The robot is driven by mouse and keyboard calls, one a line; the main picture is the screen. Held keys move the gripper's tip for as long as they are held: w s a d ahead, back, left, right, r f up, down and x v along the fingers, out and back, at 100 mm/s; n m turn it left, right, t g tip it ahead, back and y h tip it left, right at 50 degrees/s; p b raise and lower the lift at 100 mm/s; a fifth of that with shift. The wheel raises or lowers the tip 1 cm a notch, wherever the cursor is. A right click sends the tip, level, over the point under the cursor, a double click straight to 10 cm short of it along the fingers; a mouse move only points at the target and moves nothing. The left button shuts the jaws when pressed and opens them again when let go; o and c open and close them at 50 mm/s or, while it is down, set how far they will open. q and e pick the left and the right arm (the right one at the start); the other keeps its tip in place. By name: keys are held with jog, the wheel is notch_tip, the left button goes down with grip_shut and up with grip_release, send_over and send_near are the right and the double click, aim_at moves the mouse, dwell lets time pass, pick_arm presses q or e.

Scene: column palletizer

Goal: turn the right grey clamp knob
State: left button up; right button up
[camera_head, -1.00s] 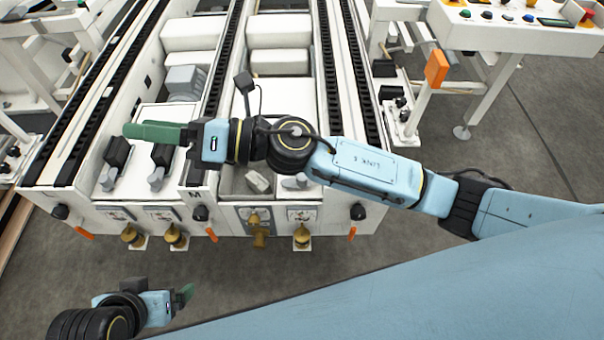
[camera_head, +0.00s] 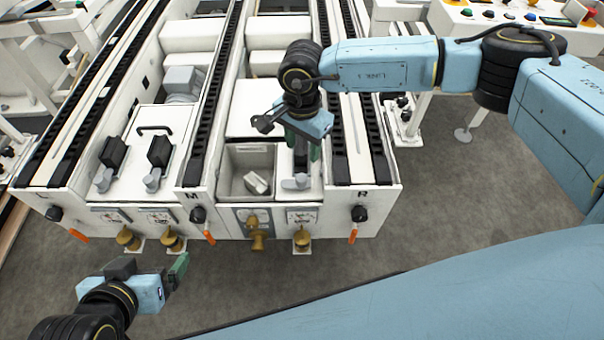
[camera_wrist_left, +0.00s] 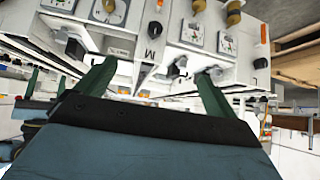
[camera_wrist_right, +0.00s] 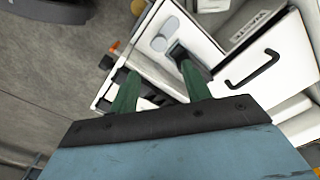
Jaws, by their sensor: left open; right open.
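The right grey clamp knob (camera_head: 296,182) sits at the front of the machine's right bay, just left of the R rail. My right gripper (camera_head: 303,152) is above and behind it, fingers pointing down, open and empty. In the right wrist view a grey knob (camera_wrist_right: 166,33) lies beyond the open fingertips (camera_wrist_right: 158,62), apart from them. Two other grey knobs, one left (camera_head: 104,179) and one beside it (camera_head: 153,181), stand in the left bay, each by a black block. My left gripper (camera_head: 181,268) is open and empty in front of the machine, low left.
A grey waste tray (camera_head: 236,173) holding a pale block is left of the right knob. Brass knobs (camera_head: 302,238) and orange levers (camera_head: 353,236) stick out of the front panel. Dark rails flank the bays. A control panel (camera_head: 500,30) stands at upper right. Floor in front is clear.

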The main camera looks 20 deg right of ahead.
jog(key=b, duration=0.2)
send_over(302, 177)
notch_tip(302, 177, down, 6)
jog(key=shift+f, duration=0.15)
notch_tip(302, 177, down, 4)
jog(key=shift+f+b, duration=0.15)
jog(key=shift+b, duration=0.7)
pick_arm(q)
jog(key=w+d+r+t+h, duration=0.2)
jog(key=w+r+t, duration=0.1)
jog(key=r+t, duration=0.2)
jog(key=w+d+r+t+h, duration=0.2)
jog(key=r+t, duration=0.4)
jog(key=r, duration=0.3)
jog(key=shift+w+d+r+m, duration=0.3)
jog(key=shift+w+d+r, duration=0.05)
jog(key=shift+w+r, duration=0.05)
pick_arm(e)
jog(key=shift+f, duration=0.2)
